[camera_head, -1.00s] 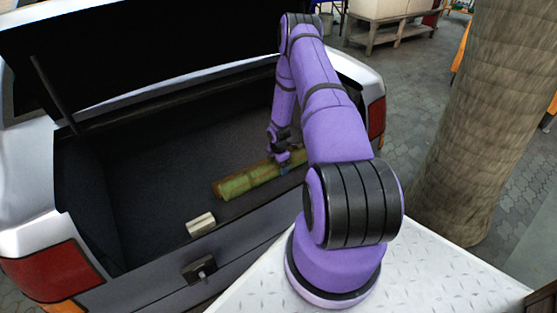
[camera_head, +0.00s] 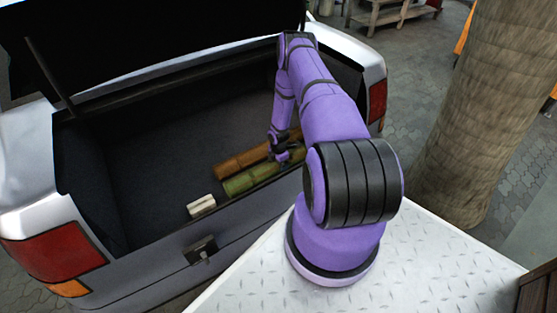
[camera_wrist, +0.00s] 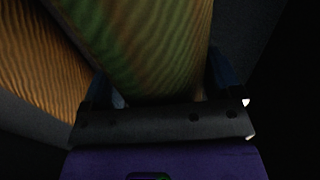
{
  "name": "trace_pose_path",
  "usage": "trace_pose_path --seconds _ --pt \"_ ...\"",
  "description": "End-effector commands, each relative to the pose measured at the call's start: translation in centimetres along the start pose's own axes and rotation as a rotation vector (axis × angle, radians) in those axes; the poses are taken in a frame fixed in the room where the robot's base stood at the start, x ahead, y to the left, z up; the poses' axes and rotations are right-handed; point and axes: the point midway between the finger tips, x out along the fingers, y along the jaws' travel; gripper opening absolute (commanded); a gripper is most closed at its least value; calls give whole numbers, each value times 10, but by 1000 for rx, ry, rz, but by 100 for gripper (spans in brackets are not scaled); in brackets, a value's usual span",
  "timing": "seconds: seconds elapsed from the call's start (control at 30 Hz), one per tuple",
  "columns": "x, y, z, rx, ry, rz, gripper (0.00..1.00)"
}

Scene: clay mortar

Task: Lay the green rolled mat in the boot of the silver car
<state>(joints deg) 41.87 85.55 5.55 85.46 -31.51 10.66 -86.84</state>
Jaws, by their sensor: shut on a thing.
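The green rolled mat (camera_head: 248,181) is inside the boot of the silver car (camera_head: 160,180), near its front sill. In the head view it looks low, alongside a brown roll; I cannot tell whether it touches the boot floor. My gripper (camera_head: 280,155) is at the mat's right part. In the wrist view the mat (camera_wrist: 155,45) passes between the fingers of my gripper (camera_wrist: 162,90), which is shut on it. The mat's right end is partly hidden behind my arm.
A brown roll (camera_head: 236,162) lies just behind the green mat; it also shows in the wrist view (camera_wrist: 40,60). A small cream block (camera_head: 201,205) sits left of the mat. The boot lid (camera_head: 150,35) is raised. The boot's left part is clear. A trunk-like column (camera_head: 475,110) stands right.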

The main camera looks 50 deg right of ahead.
Motion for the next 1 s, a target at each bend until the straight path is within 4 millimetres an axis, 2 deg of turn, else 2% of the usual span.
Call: trace_pose_path --seconds 0.2,0.47,0.5,0.53,0.83,1.0 --pt "7 0 0 0 0 1 42" --pt "8 0 0 0 0 1 42" --pt "8 0 0 0 0 1 92" --pt "8 0 0 0 0 1 99" --pt "5 0 0 0 0 0 100" --pt "-13 1 1 0 -1 2 100"
